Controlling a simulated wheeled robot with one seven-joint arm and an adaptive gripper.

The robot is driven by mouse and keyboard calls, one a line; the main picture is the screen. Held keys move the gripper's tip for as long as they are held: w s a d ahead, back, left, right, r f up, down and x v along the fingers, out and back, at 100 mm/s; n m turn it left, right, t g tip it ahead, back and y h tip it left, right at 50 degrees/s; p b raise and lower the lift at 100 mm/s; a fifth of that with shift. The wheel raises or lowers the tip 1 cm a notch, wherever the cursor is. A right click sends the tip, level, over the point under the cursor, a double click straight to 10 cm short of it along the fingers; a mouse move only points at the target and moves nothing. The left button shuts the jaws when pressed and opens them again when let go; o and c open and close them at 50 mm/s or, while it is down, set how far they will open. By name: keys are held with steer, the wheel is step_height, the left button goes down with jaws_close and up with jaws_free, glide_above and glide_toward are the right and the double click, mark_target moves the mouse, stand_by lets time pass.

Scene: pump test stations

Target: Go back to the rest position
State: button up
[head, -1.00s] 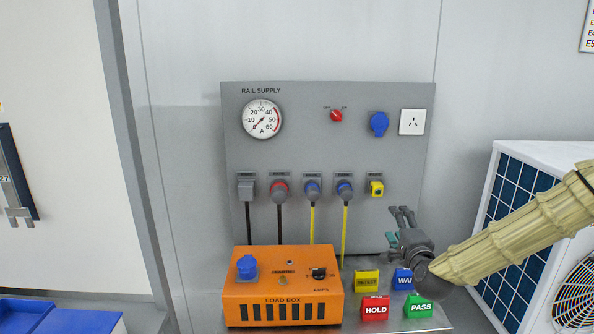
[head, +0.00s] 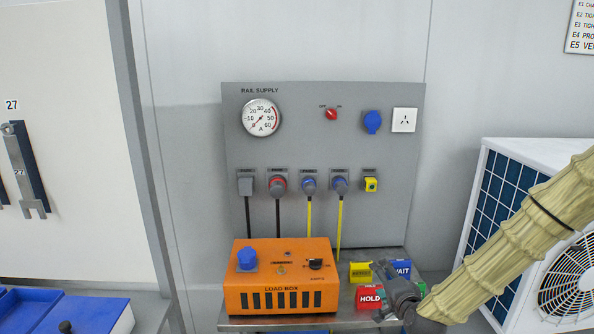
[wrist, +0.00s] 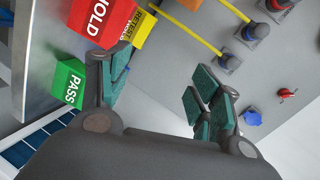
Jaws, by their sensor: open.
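My gripper (head: 384,268) is at the lower right of the head view, in front of the label blocks at the right end of the bench. In the wrist view its two green-padded fingers (wrist: 160,98) are spread apart with nothing between them. The green PASS block (wrist: 68,84) and the red HOLD block (wrist: 98,18) show left of the fingers. In the head view, the gripper partly covers the blue WAIT block (head: 400,267) and nearly hides the PASS block. My sleeved arm comes in from the right.
The grey RAIL SUPPLY panel (head: 320,150) stands behind, with its gauge (head: 261,117) and several plugged cables. The orange load box (head: 280,285) sits left of the blocks. A yellow RETEST block (head: 360,271) is beside HOLD (head: 369,297). A white fan unit (head: 500,150) stands right, behind my arm.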

steer(key=s+a+f+n+g, duration=0.3)
steer(key=s+f+n+g, duration=0.4)
steer(key=s+f, duration=1.4)
steer(key=s+f+n+g+h, duration=0.1)
steer(key=s+f+n+g, duration=0.2)
steer(key=s, duration=1)
steer(key=s+d+f+n+g, duration=0.1)
steer(key=s+f+n+g, duration=0.2)
steer(key=s+f, duration=0.6)
steer(key=s+g, duration=0.1)
steer(key=s, duration=0.3)
steer(key=shift+d+f+h, duration=0.25)
steer(key=shift+h, duration=0.15)
